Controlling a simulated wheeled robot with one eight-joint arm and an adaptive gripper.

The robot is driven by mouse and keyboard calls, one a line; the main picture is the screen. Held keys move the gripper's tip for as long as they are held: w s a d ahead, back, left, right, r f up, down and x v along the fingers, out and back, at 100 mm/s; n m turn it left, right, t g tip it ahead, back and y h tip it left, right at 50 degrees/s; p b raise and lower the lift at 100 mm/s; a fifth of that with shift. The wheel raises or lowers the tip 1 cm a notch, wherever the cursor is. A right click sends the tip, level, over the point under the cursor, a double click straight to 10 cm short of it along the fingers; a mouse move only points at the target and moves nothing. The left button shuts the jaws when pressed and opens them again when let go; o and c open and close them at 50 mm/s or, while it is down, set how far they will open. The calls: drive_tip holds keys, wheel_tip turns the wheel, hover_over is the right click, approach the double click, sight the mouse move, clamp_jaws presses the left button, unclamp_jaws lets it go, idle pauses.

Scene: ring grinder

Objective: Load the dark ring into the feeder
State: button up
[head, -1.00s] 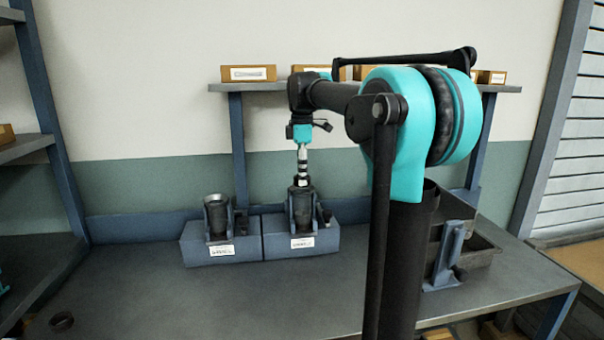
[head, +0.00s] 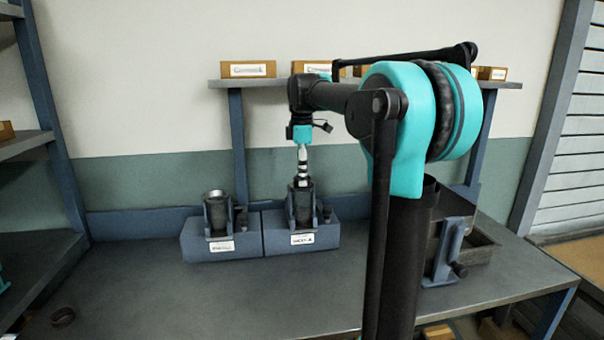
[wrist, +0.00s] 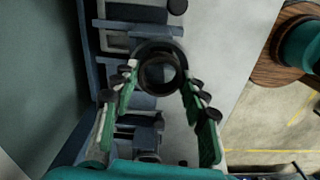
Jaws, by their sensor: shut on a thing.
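My gripper (head: 302,182) points straight down at the top of the right-hand feeder (head: 302,207), a dark upright tube on a blue block. In the wrist view my gripper (wrist: 163,85) has its green fingers on either side of a dark ring (wrist: 144,52) and is shut on it. The ring appears in line with the round tube opening below. I cannot tell how far it sits inside the tube. The fingers hide part of the ring, and in the head view it blends with the tube.
A similar feeder (head: 217,213) stands to the left. Another dark ring (head: 62,316) lies at the table's front left. A bin (head: 484,247) and a blue bracket with a knob (head: 446,254) stand at the right. A shelf (head: 283,83) with boxes hangs behind. The middle of the table (head: 215,300) is clear.

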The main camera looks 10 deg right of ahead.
drive_tip(key=o, duration=1.3)
drive_tip(key=shift+r, duration=0.1)
wheel_tip(320, 180, up, 12)
